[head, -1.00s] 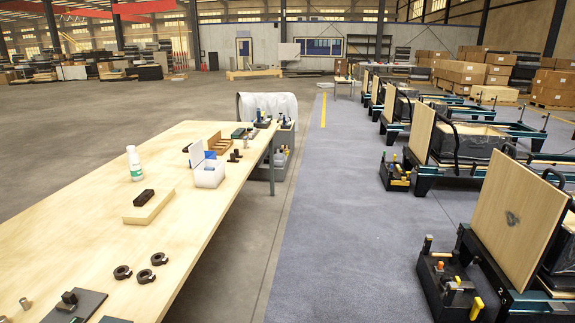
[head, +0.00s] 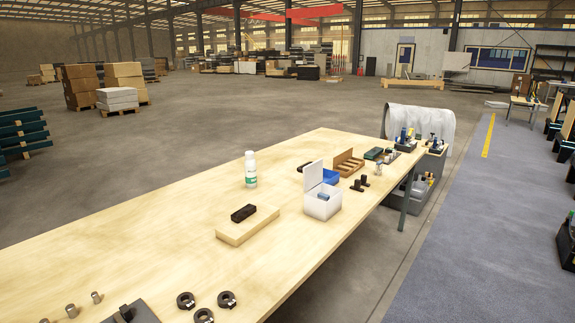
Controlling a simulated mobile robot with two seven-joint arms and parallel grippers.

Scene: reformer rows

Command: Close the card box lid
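The card box (head: 322,204) is a small whitish, translucent box near the right edge of the wooden table, around the table's middle length. Its lid (head: 313,174) stands up, open, at the box's far left side. Neither of my grippers is in the head view.
The long wooden table (head: 185,225) carries a white bottle (head: 250,169), a dark block on a pale wooden block (head: 247,228), black rings (head: 227,299), a blue item (head: 331,176) and a brown organiser (head: 347,163). A grey aisle with open floor (head: 440,270) runs along the right.

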